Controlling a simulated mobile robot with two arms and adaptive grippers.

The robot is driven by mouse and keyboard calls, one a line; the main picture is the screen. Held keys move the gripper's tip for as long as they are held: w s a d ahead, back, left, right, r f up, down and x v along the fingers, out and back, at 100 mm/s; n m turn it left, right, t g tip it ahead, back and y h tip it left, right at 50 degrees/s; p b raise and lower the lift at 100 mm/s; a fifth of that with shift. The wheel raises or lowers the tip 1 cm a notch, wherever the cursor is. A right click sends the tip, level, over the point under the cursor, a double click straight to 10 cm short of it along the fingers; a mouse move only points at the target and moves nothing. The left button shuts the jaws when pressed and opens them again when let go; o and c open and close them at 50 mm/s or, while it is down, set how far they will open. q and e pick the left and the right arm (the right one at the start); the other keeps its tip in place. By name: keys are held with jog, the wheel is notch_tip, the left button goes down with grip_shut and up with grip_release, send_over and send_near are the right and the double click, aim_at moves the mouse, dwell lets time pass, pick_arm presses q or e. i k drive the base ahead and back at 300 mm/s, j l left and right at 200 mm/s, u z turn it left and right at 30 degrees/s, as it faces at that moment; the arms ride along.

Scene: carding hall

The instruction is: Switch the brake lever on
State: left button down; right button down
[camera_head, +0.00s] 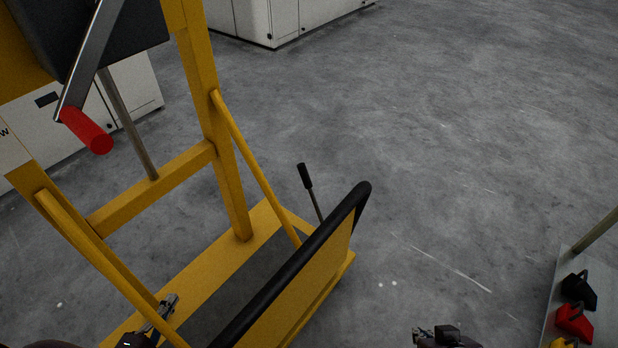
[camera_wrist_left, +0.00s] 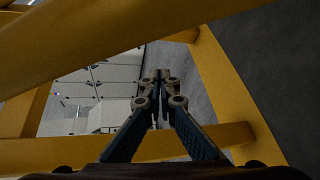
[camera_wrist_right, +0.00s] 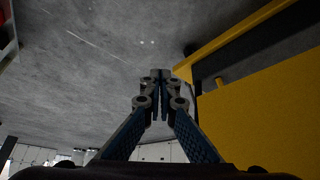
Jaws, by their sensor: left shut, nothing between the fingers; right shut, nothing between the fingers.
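A brake lever (camera_head: 306,177), a thin metal rod with a black grip, stands tilted at the far right corner of the yellow frame's base. Its foot is hidden behind the black-edged yellow panel. My left gripper (camera_head: 168,303) is shut and empty among the yellow bars at the lower left, well left of the lever. It also shows in the left wrist view (camera_wrist_left: 158,76), between yellow bars. My right gripper (camera_head: 436,333) is at the bottom edge, right of the panel and apart from the lever. In the right wrist view (camera_wrist_right: 158,76) it is shut and empty.
The yellow frame (camera_head: 205,85) carries a crank with a red handle (camera_head: 87,131) at upper left. The yellow panel (camera_head: 318,285) has a black top rail. A grey surface at lower right (camera_head: 562,300) holds black, red and yellow items. Open floor lies right of the frame.

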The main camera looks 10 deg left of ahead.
aim_at(301, 167)
jog(key=i+l, duration=0.5)
jog(key=i, duration=0.15)
jog(key=i+l, duration=0.55)
jog(key=i, duration=0.15)
